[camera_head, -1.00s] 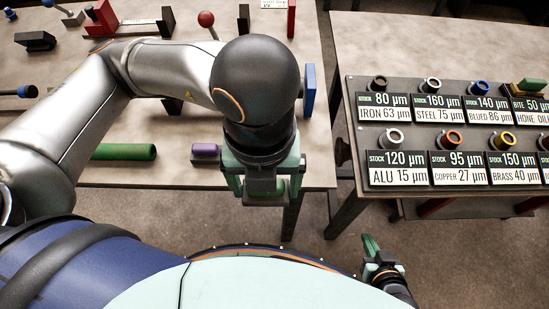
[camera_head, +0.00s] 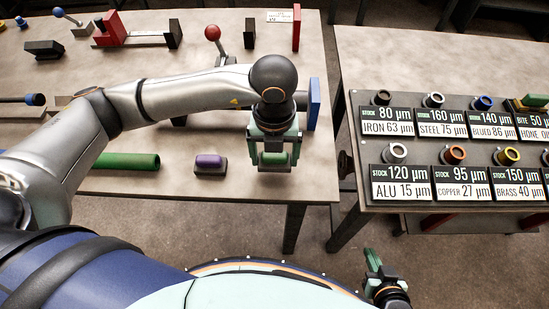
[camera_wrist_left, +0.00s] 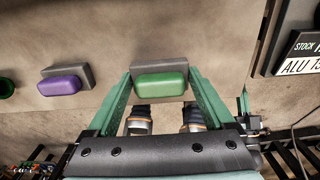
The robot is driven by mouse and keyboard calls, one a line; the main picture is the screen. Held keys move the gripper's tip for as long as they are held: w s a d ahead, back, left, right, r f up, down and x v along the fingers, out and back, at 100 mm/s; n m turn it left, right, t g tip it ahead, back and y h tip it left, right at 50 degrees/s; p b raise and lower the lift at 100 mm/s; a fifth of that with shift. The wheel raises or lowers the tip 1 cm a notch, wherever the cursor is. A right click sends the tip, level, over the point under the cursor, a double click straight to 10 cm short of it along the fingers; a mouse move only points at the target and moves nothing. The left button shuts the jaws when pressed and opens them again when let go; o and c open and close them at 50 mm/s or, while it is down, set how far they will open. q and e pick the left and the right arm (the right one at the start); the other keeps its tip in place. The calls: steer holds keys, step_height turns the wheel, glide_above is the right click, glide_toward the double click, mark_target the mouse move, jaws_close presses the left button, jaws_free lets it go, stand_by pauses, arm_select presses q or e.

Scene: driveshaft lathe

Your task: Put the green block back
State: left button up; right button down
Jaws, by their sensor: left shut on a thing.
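My left gripper (camera_head: 274,160) is shut on the green block (camera_head: 274,158), near the front right corner of the left table. In the left wrist view the green block (camera_wrist_left: 162,83) lies between the two fingers, with a grey base (camera_wrist_left: 160,72) behind it. I cannot tell whether the base touches the table. My right gripper (camera_head: 375,268) is low at the bottom of the head view, off the tables; its jaw opening is not clear.
A purple block on a grey base (camera_head: 210,163) stands left of the left gripper, beside a green cylinder (camera_head: 125,162). A blue upright plate (camera_head: 314,104) stands behind to the right. The right table holds a rack (camera_head: 358,150) of labelled rings and another green block (camera_head: 535,100).

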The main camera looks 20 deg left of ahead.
arm_select(q)
steer(key=shift+f, duration=1)
steer(key=shift+f, duration=0.2)
steer(key=o, duration=1.2)
steer(key=shift+r, duration=0.1)
step_height(320, 180, up, 12)
steer(key=shift+r, duration=0.1)
